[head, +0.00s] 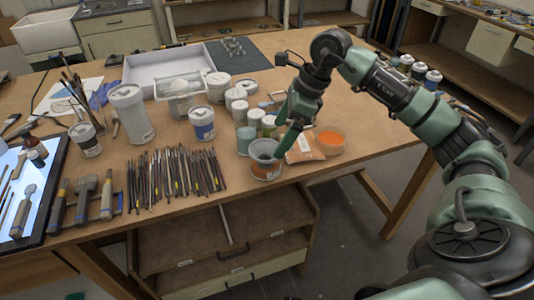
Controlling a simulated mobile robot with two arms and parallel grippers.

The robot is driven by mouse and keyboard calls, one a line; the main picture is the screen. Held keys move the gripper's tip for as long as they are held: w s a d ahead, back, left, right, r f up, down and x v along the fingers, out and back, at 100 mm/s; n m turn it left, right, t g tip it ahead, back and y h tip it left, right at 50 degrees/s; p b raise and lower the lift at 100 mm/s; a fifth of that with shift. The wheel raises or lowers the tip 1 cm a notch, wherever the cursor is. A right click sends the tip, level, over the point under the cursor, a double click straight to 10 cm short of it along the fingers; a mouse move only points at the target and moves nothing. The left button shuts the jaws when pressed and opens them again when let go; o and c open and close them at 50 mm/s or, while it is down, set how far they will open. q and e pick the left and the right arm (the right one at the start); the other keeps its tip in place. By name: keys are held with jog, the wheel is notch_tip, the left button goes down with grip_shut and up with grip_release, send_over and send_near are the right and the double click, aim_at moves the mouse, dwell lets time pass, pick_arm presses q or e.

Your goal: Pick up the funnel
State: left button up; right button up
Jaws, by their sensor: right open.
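I cannot make out a funnel for certain in the head view. My right gripper (287,132) reaches in from the right and points down at the front of the wooden table (330,178). It is open, with its fingers above and beside an orange-brown jar (266,171) at the table's front edge. The jar's mouth looks dark grey, and the gripper partly covers the area behind it. I see nothing held between the fingers. My left gripper is not in view.
Many brushes (175,175) lie at front left.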

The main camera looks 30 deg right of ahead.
aim_at(271, 145)
jog(key=shift+a+f+p, duration=0.35)
jog(key=shift+f, duration=0.1)
jog(key=x, duration=0.1)
jog(key=p+x, duration=0.1)
jog(key=x, duration=0.1)
jog(key=shift+w+a, duration=0.1)
jog(key=shift+w, duration=0.25)
jog(key=shift+w+a+f, duration=0.15)
jog(key=shift+f, duration=0.4)
jog(key=c, duration=1.3)
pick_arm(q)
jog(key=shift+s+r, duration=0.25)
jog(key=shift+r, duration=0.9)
pick_arm(e)
jog(key=shift+c, duration=0.9)
jog(key=shift+r, duration=0.1)
